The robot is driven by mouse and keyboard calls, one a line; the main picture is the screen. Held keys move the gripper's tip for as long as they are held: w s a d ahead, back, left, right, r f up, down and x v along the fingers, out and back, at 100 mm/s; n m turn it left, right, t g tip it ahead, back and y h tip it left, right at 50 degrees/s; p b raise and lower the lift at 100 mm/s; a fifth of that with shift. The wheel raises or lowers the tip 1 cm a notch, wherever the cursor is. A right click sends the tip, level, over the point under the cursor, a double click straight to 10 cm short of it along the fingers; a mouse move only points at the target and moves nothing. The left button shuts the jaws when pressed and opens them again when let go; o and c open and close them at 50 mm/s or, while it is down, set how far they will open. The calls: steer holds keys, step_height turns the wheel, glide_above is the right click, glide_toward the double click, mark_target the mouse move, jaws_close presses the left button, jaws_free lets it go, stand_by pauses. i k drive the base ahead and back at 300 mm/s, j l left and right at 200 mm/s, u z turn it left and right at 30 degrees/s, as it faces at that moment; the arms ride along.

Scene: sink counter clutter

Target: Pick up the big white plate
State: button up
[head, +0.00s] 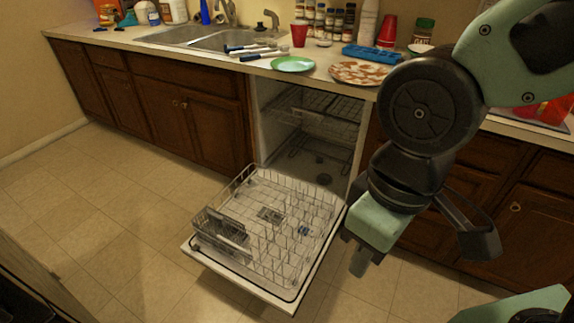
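A large round plate (358,73), white with brown patches, lies flat on the counter right of the open dishwasher's top edge. It is the only large whitish plate I can make out. A small white dish (420,48) is partly visible to its right, beside my arm. My gripper (362,262) hangs low, in front of the counter and at the right of the dishwasher door, well below and apart from the plate. Its fingers are dark and seen at an angle, so whether they are open is unclear. I see nothing held in it.
A green plate (292,64), a red cup (299,34), a blue tray (372,54) and bottles crowd the counter. The sink (205,38) is at left. The dishwasher door (290,297) is down, with its empty-looking rack (268,228) out. Floor at left is clear.

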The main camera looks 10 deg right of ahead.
mark_target(356, 73)
steer(key=i+l+u, duration=0.1)
steer(key=u, duration=0.3)
steer(key=l+u, duration=0.25)
steer(key=u, duration=0.15)
steer(key=i+l+u, duration=0.1)
steer(key=u, duration=0.3)
steer(key=l+u, duration=0.4)
steer(key=l, duration=1.7)
